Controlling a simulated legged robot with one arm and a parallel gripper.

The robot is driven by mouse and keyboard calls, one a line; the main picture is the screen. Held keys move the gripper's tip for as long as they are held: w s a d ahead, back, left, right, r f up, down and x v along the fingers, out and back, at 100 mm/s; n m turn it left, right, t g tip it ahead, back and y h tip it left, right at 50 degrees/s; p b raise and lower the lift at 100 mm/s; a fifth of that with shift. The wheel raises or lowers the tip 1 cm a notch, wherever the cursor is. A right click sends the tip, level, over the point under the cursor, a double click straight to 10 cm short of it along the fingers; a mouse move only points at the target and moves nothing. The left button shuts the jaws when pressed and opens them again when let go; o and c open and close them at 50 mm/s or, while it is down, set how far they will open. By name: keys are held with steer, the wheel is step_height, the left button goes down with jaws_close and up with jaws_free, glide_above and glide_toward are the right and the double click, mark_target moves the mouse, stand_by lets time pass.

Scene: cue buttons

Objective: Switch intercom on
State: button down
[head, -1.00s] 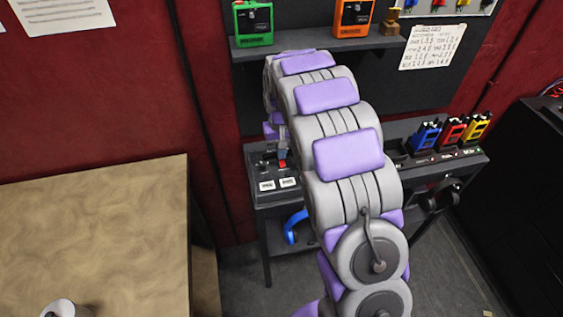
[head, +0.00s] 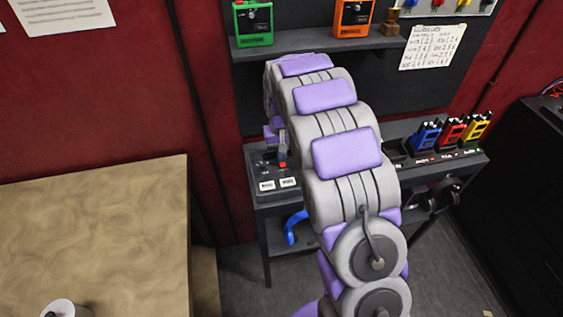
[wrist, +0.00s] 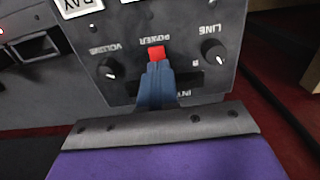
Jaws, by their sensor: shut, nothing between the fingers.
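The intercom panel (wrist: 125,75) is a dark grey face with upside-down lettering, including POWER, VOLUME and LINE. Its red power switch (wrist: 156,53) sits between two black knobs, and it also shows as a small red spot in the head view (head: 283,164). My gripper (wrist: 157,68) is shut and empty. Its blue-grey fingertips are right at the near edge of the red switch and overlap it in the wrist view. I cannot tell whether they touch it. In the head view my gripper (head: 282,154) is beside my arm, over the left end of the desk.
The volume knob (wrist: 107,68) and the line knob (wrist: 215,54) flank the switch. Blue (head: 425,136), red (head: 451,131) and yellow (head: 477,126) devices stand at the desk's right. A shelf (head: 320,47) holds green and orange boxes. A wooden table (head: 95,230) is at the left.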

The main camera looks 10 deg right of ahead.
steer(key=shift+f, duration=0.2)
steer(key=shift+r, duration=0.1)
steer(key=shift+r+p, duration=1.65)
steer(key=shift+r, duration=1.75)
steer(key=s+r, duration=0.5)
steer(key=s, duration=0.5)
steer(key=s+r, duration=0.5)
steer(key=s, duration=0.4)
steer(key=s+g, duration=0.1)
steer(key=s, duration=2.2)
steer(key=shift+r+g, duration=0.15)
steer(key=shift+g, duration=0.25)
